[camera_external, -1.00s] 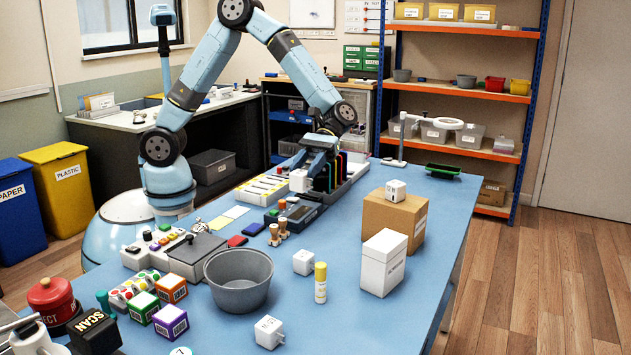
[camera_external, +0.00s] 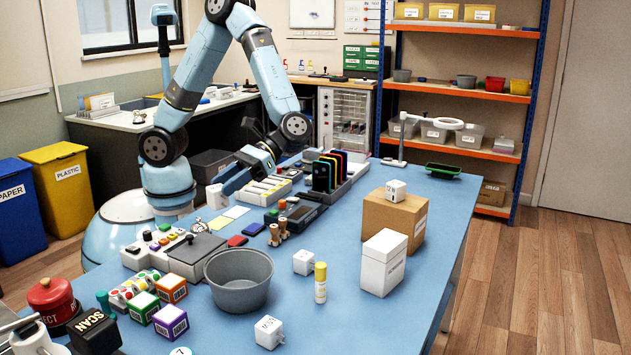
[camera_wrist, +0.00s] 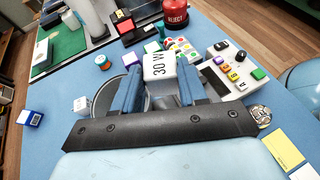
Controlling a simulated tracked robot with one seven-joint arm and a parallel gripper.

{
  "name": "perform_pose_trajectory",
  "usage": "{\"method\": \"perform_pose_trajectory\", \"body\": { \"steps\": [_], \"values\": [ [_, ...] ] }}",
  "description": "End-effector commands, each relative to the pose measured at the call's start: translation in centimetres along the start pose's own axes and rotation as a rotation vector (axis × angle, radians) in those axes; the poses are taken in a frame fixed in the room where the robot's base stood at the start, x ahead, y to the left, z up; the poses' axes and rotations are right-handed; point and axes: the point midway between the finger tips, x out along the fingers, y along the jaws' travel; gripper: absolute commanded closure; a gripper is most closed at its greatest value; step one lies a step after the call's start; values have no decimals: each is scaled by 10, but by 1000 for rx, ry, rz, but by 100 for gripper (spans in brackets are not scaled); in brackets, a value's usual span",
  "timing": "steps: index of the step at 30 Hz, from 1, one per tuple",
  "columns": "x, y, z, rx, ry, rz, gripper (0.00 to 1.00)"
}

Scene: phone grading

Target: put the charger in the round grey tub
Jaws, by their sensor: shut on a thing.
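In the external view the charger (camera_external: 215,197) shows as a small white block below the gripper, above the left side of the table. The round grey tub (camera_external: 238,299) stands on the table nearer the external camera and looks empty there. In the wrist view the tub (camera_wrist: 103,97) is partly hidden behind the gripper and the charger.
Other white cubes lie on the table (camera_external: 303,262), near its front (camera_external: 269,332) and on a cardboard box (camera_external: 385,222). A control panel (camera_external: 155,247), coloured cubes (camera_external: 171,321) and a glue-like stick (camera_external: 320,284) are around the tub.

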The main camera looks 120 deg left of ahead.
Motion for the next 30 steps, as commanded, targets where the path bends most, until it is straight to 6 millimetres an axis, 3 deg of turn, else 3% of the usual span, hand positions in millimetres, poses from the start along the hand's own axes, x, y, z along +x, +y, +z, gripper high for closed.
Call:
{"method": "perform_pose_trajectory", "body": {
  "steps": [9,15,30],
  "values": [
    [9,54,-24,0,-1,0,90],
    [19,75,-50,-2,-1,0,90],
    [31,100,-80,-1,0,1,90]
  ]
}}
